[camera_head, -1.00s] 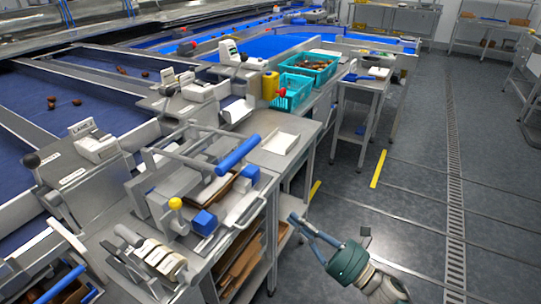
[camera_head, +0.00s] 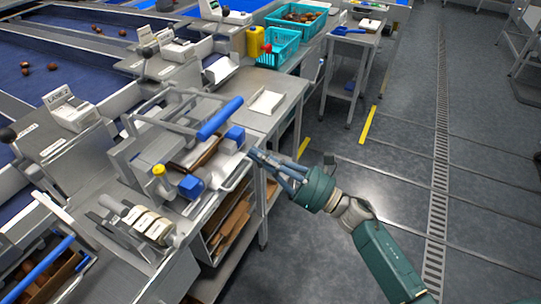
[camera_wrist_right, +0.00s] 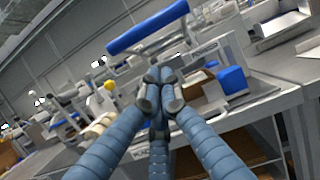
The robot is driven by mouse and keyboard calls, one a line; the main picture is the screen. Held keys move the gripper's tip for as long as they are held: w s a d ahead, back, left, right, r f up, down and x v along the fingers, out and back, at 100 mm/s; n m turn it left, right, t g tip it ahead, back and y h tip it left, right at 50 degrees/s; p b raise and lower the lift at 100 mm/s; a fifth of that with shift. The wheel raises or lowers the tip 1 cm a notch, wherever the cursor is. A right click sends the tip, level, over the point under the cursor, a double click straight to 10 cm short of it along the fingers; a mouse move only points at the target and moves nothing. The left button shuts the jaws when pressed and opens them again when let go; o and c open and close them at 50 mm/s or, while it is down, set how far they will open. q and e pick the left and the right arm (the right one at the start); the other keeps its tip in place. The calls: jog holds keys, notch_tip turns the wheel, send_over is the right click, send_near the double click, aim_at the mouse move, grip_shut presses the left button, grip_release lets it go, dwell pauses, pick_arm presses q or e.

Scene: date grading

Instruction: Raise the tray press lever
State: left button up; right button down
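The tray press (camera_head: 150,150) stands on the metal bench left of centre in the head view. Its lever has a thick blue handle (camera_head: 219,118) on grey arms, held above the press bed. The handle also crosses the upper part of the right wrist view (camera_wrist_right: 148,27). A brown tray (camera_head: 200,152) lies in the press, between blue blocks. My right gripper (camera_head: 256,156) is at the bench's front edge, right of and below the handle and apart from it. In the right wrist view its fingertips (camera_wrist_right: 160,88) are together with nothing seen between them. My left gripper is out of view.
A yellow knob (camera_head: 159,170) and a blue block (camera_head: 190,187) are at the press front. A white tray (camera_head: 266,102) lies behind on the bench. Teal crates (camera_head: 282,48) stand farther back. Another blue bar (camera_head: 38,268) is at lower left. Floor at right is clear.

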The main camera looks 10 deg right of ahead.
jog(key=w+a+r+p, duration=0.3)
jog(key=a+r, duration=0.1)
jog(key=shift+w+a+r+p, duration=0.25)
jog(key=shift+a+r+p, duration=0.1)
jog(key=shift+a+r, duration=0.05)
